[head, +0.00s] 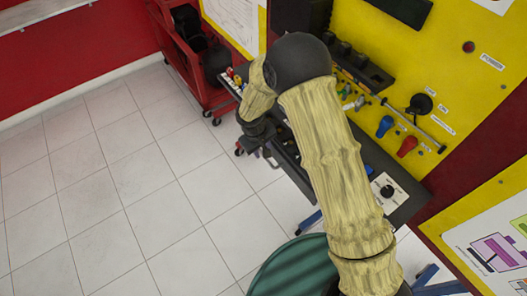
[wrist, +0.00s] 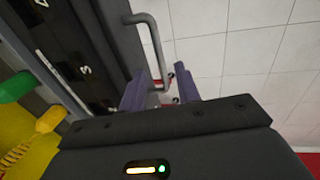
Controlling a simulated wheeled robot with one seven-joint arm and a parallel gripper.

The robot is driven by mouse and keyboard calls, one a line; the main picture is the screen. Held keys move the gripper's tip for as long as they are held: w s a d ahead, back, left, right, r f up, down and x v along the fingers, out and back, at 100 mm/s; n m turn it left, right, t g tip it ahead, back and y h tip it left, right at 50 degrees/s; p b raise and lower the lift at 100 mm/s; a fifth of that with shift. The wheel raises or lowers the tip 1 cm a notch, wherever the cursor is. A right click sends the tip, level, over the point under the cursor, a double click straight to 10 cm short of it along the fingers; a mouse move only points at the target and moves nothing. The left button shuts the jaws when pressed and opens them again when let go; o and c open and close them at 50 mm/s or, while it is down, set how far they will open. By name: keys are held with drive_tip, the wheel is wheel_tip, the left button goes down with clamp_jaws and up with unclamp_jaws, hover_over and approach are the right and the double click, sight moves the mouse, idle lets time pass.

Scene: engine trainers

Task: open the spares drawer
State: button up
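In the wrist view, a dark front (wrist: 100,35) carries a grey bar handle (wrist: 152,40) that stands out from it. I take this to be a drawer front, but no "spares" label is readable. My gripper (wrist: 160,88) is open, with one purple finger on each side of the handle's near end. I cannot tell whether either finger touches the bar. In the head view, my arm hides most of the gripper and the drawer front, under the dark bench of the yellow trainer panel (head: 455,65).
A red cart (head: 185,60) stands at the back. Blue and red knobs and a rod sit on the panel side. A green round top (head: 295,268) is at the bottom. The white tiled floor (head: 110,180) to the left is clear.

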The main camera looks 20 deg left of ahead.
drive_tip(key=shift+w+d+f, duration=0.1)
drive_tip(key=shift+w+f, duration=0.05)
drive_tip(key=shift+f, duration=0.75)
drive_tip(key=shift+w+d+f, duration=0.1)
drive_tip(key=shift+f, duration=0.8)
clamp_jaws()
